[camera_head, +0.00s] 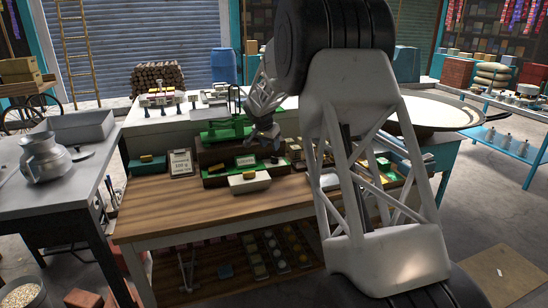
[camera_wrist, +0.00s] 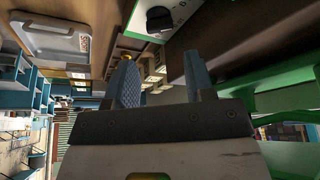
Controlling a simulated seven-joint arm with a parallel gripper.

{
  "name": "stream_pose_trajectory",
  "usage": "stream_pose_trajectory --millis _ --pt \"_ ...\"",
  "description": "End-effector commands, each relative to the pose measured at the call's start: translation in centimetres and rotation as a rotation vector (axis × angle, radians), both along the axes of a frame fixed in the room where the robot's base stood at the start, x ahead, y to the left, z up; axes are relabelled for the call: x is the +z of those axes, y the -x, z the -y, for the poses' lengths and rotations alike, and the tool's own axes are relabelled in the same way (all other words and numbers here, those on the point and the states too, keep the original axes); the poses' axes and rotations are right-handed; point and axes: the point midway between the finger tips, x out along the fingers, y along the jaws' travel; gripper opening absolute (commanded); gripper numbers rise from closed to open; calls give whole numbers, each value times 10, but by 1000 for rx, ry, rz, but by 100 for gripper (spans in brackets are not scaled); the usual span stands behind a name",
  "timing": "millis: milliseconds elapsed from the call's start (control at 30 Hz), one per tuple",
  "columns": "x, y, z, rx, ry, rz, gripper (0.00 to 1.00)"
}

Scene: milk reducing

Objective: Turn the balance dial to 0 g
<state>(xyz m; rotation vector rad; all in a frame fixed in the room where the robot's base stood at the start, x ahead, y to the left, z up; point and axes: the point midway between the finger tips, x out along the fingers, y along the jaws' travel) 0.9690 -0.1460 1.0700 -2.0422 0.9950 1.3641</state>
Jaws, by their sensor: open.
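The green balance (camera_head: 225,131) stands on the wooden table, partly hidden behind my arm's end. My gripper (camera_head: 266,140) is at its right side, small and dark in the head view. In the wrist view my gripper (camera_wrist: 162,82) shows two bluish fingers held apart, with nothing between them. A black knob (camera_wrist: 158,19), which looks like the dial, sits on a white face with green edges at the top of the wrist view. It lies beyond the fingertips and apart from them. Its reading is too small to tell.
A card (camera_head: 180,163) with printed text stands left of the balance. A pale box (camera_head: 249,183) with a yellow item on top stands in front. The wooden table (camera_head: 160,205) is clear at front left. A metal jug (camera_head: 45,157) stands on the left table.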

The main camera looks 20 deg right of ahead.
Motion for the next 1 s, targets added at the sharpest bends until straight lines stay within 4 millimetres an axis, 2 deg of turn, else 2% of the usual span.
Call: stream_pose_trajectory --millis 167,633,1000 --pt "-12 -3 4 0 -1 -1 49" --pt "-60 -15 20 1 0 -2 49" --pt "-69 -18 23 1 0 0 49"
